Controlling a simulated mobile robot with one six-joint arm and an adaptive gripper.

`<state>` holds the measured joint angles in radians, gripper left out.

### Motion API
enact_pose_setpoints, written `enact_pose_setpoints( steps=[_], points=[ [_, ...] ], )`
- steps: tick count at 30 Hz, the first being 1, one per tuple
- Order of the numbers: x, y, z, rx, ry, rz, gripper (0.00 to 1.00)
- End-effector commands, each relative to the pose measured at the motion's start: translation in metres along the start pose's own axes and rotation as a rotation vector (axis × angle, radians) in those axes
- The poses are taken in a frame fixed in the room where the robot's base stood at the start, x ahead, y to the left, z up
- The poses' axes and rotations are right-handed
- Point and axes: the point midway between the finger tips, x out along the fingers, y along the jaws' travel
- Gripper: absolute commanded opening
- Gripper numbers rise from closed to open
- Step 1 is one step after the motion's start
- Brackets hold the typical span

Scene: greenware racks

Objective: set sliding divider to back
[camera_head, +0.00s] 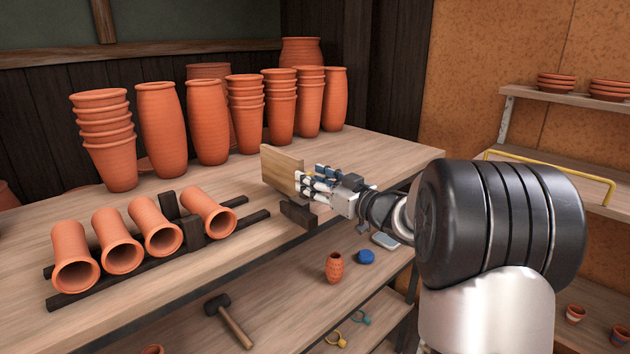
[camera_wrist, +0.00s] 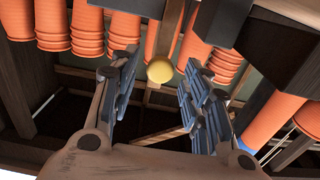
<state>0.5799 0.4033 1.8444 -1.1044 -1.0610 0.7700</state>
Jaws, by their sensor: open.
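The sliding divider is a light wooden panel (camera_head: 281,174) standing upright near the front edge of the upper shelf, right of the lying vases. A dark block (camera_head: 298,213) sits at its lower front. My gripper (camera_head: 314,184) is at the divider's front right side, with its fingers pointing at it. In the wrist view my gripper (camera_wrist: 160,92) is open and empty. A round yellow knob (camera_wrist: 160,70) shows between its fingers, in front of a narrow wooden strip that looks like the divider's edge. I cannot tell whether the fingers touch anything.
Several clay vases lie on a dark rack (camera_head: 245,227) at the left. Stacked pots (camera_head: 105,130) and tall vases (camera_head: 163,130) stand along the back. A lower shelf holds a mallet (camera_head: 230,320), a small vase (camera_head: 334,267) and a blue item (camera_head: 366,257). Bare board lies right of the divider.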

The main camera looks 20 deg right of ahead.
Motion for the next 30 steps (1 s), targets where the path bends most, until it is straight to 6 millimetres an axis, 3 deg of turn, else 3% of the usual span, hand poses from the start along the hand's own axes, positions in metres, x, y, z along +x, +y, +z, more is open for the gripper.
enact_pose_setpoints(
  steps=[5,8,15,21,30],
  points=[
    [-0.007,0.001,-0.001,0.0,0.001,0.001,0.43],
    [-0.022,0.001,0.0,0.0,0.0,0.004,0.43],
    [-0.074,0.001,-0.001,0.0,0.0,0.005,0.43],
    [-0.107,0.001,-0.001,0.0,0.001,0.003,0.43],
    [-0.121,0.0,0.0,0.0,0.0,0.0,0.43]
  ],
)
